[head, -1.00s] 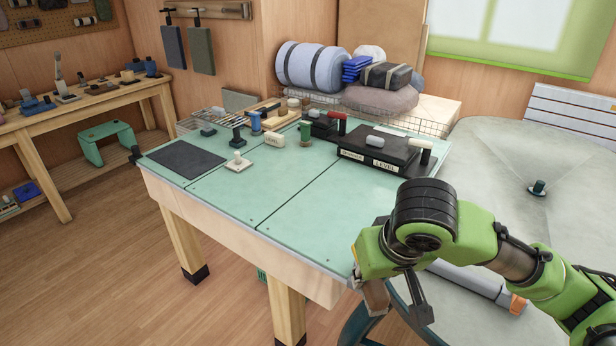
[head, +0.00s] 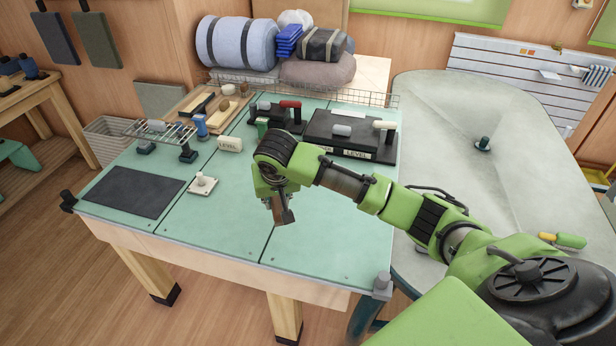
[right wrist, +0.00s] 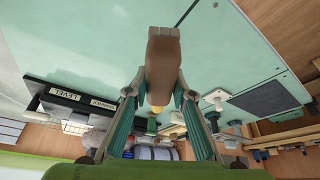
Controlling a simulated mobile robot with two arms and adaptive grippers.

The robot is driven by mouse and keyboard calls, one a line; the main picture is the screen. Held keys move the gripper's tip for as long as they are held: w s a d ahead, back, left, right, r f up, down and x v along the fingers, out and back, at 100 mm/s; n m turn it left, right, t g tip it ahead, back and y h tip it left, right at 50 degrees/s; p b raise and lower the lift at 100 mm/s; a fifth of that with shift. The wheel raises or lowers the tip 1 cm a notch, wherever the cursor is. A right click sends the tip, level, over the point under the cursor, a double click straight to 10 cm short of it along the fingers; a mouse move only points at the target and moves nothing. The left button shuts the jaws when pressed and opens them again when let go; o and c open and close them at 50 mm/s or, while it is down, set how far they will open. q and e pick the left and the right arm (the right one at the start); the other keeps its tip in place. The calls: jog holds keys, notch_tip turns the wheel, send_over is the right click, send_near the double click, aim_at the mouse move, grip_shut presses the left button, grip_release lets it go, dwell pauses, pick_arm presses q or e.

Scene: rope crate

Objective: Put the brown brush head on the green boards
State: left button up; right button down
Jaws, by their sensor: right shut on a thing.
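The brown brush head (head: 283,211) is held in my right gripper (head: 277,194), whose fingers are closed on it. In the right wrist view the brush head (right wrist: 162,55) stands out between the two finger pads of the gripper (right wrist: 158,98). The green boards (head: 325,230) form the top of the workbench. The brush head appears in front of the right-hand board, close to the dark seam. I cannot tell for sure whether it touches the board. My left gripper is not in view.
A dark mat (head: 135,190) lies at the left of the boards. A wire basket (head: 370,97) runs along the back. The front of the boards is clear.

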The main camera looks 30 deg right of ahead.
jog(key=shift+m+h, duration=0.3)
jog(key=shift+m, duration=0.6)
jog(key=d+f+p, duration=0.1)
jog(key=d+f, duration=0.2)
jog(key=d+f+p, duration=0.2)
jog(key=d+f, duration=0.1)
jog(key=d, duration=0.1)
jog(key=d+f+p, duration=0.1)
jog(key=d+f, duration=0.2)
jog(key=shift+s+d, duration=0.15)
jog(key=shift+s, duration=0.1)
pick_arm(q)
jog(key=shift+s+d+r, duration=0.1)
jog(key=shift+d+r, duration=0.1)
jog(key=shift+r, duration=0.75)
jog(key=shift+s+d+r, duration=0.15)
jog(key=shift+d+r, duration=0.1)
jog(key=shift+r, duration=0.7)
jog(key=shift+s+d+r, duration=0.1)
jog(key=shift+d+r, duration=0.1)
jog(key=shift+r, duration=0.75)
pick_arm(e)
jog(key=shift+f, duration=0.95)
pick_arm(q)
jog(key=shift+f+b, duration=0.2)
jog(key=shift+b, duration=0.2)
pick_arm(e)
jog(key=shift+f, duration=0.45)
jog(key=c, duration=1.7)
grip_release()
